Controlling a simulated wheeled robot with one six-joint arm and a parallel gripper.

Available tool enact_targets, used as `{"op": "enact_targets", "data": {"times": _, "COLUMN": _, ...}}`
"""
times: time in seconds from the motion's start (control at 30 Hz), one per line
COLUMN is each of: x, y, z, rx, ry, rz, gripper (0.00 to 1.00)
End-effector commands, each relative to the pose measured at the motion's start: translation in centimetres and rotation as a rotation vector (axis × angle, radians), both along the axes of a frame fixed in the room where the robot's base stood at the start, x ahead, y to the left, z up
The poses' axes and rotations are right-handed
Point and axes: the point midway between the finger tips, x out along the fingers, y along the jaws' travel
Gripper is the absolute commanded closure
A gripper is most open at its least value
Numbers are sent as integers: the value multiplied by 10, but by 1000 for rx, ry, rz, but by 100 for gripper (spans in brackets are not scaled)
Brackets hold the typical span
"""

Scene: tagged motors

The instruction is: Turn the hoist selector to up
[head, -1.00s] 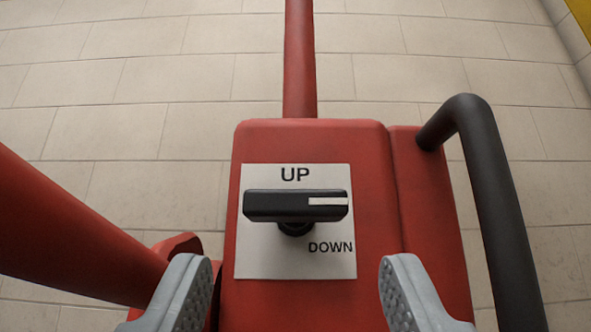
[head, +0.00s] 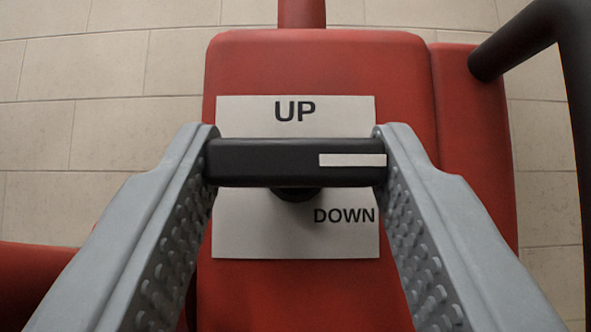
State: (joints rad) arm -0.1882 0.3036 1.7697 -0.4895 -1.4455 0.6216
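The hoist selector (head: 262,161) is a black bar knob on a short dark stem. It lies level across a white plate (head: 295,238), and its white mark points to the right. The plate reads UP above the knob and DOWN below it at the right. My gripper (head: 296,140) has its two grey fingers spread wide, one at each end of the knob. The fingertips look very close to the knob's ends; I cannot tell whether they touch.
The plate sits on a red housing (head: 320,70) with a red post behind it. A dark bent handle (head: 520,40) rises at the right. A red bar (head: 35,285) is at the lower left. The tiled floor (head: 110,110) shows around.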

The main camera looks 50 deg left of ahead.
Motion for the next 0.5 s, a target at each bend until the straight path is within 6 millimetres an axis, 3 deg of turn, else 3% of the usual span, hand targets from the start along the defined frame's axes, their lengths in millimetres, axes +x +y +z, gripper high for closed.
{"op": "enact_targets", "data": {"times": 0.5, "x": 3, "y": -2, "z": 0, "rx": -163, "ry": -209, "rz": 0, "gripper": 79}}
